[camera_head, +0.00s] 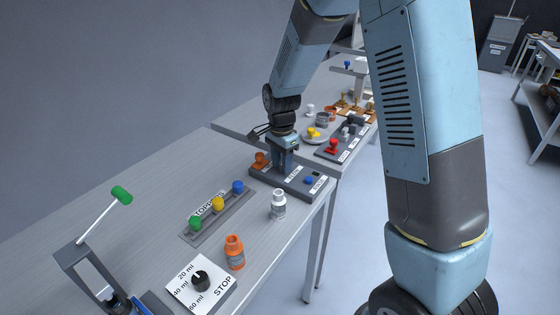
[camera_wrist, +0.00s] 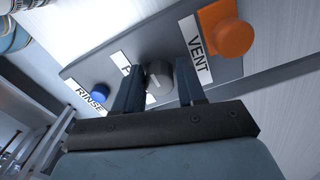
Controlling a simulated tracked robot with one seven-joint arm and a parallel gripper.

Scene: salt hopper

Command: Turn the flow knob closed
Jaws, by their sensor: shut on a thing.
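My gripper (camera_head: 283,166) points down over a dark grey panel (camera_head: 262,182) on the near table. In the wrist view, my gripper (camera_wrist: 161,88) has one finger on each side of a round grey knob (camera_wrist: 159,76) and is shut on it. The knob has a pale mark on its face. A label beside it is mostly hidden by a finger; only its first letter, perhaps F, shows. An orange button (camera_wrist: 234,39) labelled VENT sits to the right and a small blue button (camera_wrist: 100,92) labelled RINSE to the left. The knob is hidden in the head view.
A green-tipped lever (camera_head: 122,195) rises at left. A second table behind holds more controls, including a red knob (camera_head: 333,146).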

